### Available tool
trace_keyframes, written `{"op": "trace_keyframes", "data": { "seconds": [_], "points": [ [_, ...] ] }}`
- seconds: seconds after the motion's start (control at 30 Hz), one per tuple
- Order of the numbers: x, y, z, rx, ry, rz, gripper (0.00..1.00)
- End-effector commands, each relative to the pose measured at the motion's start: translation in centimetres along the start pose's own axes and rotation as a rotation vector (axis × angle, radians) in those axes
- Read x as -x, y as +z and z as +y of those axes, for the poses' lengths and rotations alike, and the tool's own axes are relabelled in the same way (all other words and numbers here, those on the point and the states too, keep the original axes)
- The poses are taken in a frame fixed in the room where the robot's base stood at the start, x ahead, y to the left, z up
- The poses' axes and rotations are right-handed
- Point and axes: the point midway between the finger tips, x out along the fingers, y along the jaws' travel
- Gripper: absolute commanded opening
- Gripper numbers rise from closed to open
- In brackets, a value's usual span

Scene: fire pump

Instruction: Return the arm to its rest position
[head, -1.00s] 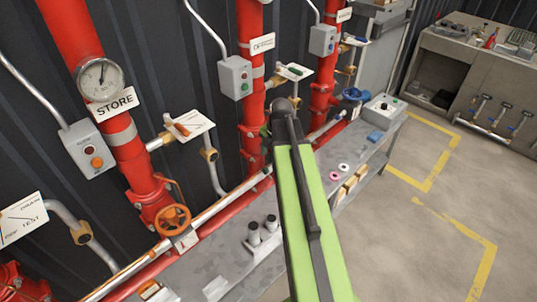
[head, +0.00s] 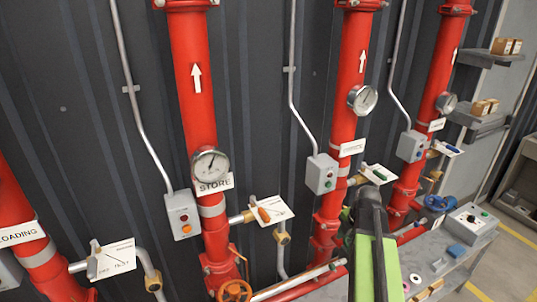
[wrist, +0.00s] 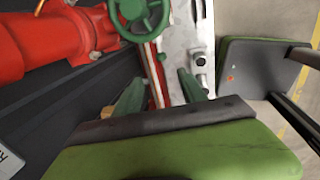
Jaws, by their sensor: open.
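My arm, with its green and black link, rises from the lower right of the head view. It ends in front of the red pipes and above the bench (head: 440,262). My gripper (wrist: 160,92) shows in the wrist view as two green fingers, spread apart with nothing between them. Beyond the fingers are a green handwheel (wrist: 143,14), a red pipe fitting (wrist: 45,38) and a pale grey surface. In the head view the fingers are mostly hidden behind the arm. I cannot tell whether the arm touches anything.
Red vertical pipes with gauges, such as the STORE gauge (head: 210,165), line the dark wall. Grey switch boxes (head: 321,174) and an orange-handled valve (head: 263,214) stick out. An orange handwheel (head: 235,291) sits low. Open floor (head: 500,270) lies at right.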

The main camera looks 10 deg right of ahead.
Motion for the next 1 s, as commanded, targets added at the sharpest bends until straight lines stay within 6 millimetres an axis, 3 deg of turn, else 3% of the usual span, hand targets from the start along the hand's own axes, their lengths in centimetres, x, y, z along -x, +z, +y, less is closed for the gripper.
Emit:
{"op": "trace_keyframes", "data": {
  "seconds": [0.17, 0.3, 0.43, 0.6, 0.73, 0.83, 1.0],
  "points": [
    [-2.4, -5.3, 3.1, 0.1, 0.0, 0.02, 0.49],
    [-4.5, -12.1, 5.1, 0.203, -0.011, 0.037, 0.49],
    [-6.1, -18.4, 5.5, 0.097, -0.045, 0.046, 0.49],
    [-7.1, -23.9, 4.8, -0.224, -0.094, 0.029, 0.49],
    [-7.5, -26.5, 3.7, -0.548, -0.127, -0.004, 0.49],
    [-7.4, -27.5, 2.6, -0.861, -0.146, -0.047, 0.49],
    [-7.0, -27.2, 1.1, -1.414, -0.154, -0.128, 0.49]
  ]
}}
